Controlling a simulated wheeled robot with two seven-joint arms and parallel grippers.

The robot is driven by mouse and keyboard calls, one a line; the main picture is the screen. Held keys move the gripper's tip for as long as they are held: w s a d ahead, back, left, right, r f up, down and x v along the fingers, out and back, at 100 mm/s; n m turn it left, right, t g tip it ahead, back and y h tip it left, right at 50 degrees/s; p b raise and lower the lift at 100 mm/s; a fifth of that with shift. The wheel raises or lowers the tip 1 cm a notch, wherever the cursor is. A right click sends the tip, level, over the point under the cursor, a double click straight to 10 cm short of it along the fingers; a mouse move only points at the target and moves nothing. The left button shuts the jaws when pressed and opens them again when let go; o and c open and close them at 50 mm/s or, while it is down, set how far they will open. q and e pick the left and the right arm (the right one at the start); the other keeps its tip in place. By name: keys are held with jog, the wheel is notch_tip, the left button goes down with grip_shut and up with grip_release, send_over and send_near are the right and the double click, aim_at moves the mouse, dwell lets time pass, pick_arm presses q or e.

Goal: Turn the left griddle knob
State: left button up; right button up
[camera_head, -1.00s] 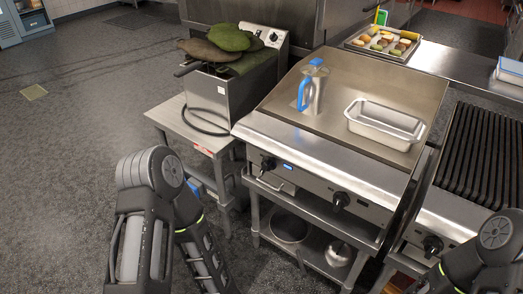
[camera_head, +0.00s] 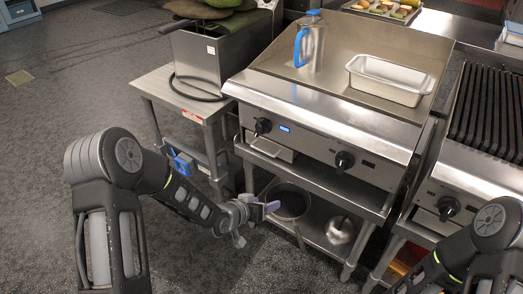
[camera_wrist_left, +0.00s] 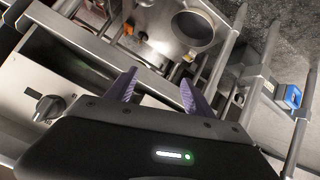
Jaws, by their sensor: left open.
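The left griddle knob (camera_head: 262,126) is a black dial on the left of the steel griddle's front panel, beside a small blue display. A second black knob (camera_head: 344,160) sits further right on the same panel. My left gripper (camera_head: 256,222) is open and empty, below and in front of the panel, apart from the knob. Its purple fingers also show spread in the left wrist view (camera_wrist_left: 158,90). A black knob (camera_wrist_left: 47,107) is at the left there; I cannot tell which one. My right arm shows at the lower right, its gripper out of view.
A blue-handled jug (camera_head: 312,45) and a steel pan (camera_head: 390,80) stand on the griddle. A pot (camera_head: 290,203) and a bowl (camera_head: 341,231) are on the shelf below. A fryer table (camera_head: 160,88) stands left, a grill right.

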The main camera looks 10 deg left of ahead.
pick_arm(q)
jog(key=w+a+r+m+t+b, duration=0.2)
jog(key=w+a+r+t+b, duration=0.3)
jog(key=w, duration=0.4)
jog(key=m+t+h+b, duration=0.1)
jog(key=m+h+b, duration=0.15)
jog(key=b, duration=0.25)
send_near(257, 133)
jog(key=x, duration=0.4)
jog(key=shift+w+d, duration=0.25)
jog(key=shift+r, duration=0.1)
pick_arm(e)
notch_tip(257, 133, down, 13)
jog(key=shift+w+d, duration=0.2)
jog(key=shift+r, duration=0.1)
pick_arm(q)
jog(key=shift+w+d, duration=0.25)
jog(key=shift+w, duration=0.3)
jog(key=x, duration=0.6)
jog(key=shift+w+b, duration=0.3)
jog(key=shift+w, duration=0.05)
pick_arm(e)
jog(key=shift+w+d+f, duration=0.15)
jog(key=shift+f, duration=0.4)
pick_arm(q)
jog(key=shift+c, duration=0.3)
